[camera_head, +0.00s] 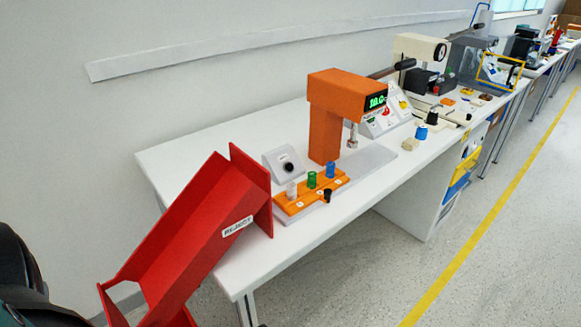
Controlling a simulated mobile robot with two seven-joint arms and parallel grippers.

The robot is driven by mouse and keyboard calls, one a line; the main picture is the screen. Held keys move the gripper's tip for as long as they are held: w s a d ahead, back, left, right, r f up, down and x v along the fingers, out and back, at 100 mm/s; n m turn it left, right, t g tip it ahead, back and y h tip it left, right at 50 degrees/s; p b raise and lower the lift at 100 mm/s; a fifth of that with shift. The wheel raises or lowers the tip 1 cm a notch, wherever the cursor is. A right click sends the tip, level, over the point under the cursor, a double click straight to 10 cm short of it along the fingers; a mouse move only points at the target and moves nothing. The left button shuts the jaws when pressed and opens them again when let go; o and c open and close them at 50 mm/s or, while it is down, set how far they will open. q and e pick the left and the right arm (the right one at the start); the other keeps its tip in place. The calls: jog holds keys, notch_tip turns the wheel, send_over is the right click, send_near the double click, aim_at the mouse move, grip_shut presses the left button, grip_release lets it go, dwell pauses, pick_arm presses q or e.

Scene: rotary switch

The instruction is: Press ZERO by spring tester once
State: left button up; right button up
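The spring tester (326,133) is an orange column with an overhanging head on the white bench. Its display (376,101) shows green digits that look like 10.0. A small grey metal tip (352,136) hangs under the head over a grey plate (372,159). A sloped grey box (285,163) with a black knob stands left of the column. A sloped panel (382,120) with a red and a green control stands behind the head's right side. I cannot read a ZERO label on either. Neither gripper is in view; a dark part of my arm shows at the lower left.
A red chute (205,235) marked REJECT leans at the bench's near left end. An orange rack (311,192) holds white, green and blue pieces before the tester. Other machines stand farther right along the white bench (270,241). The floor in front is clear.

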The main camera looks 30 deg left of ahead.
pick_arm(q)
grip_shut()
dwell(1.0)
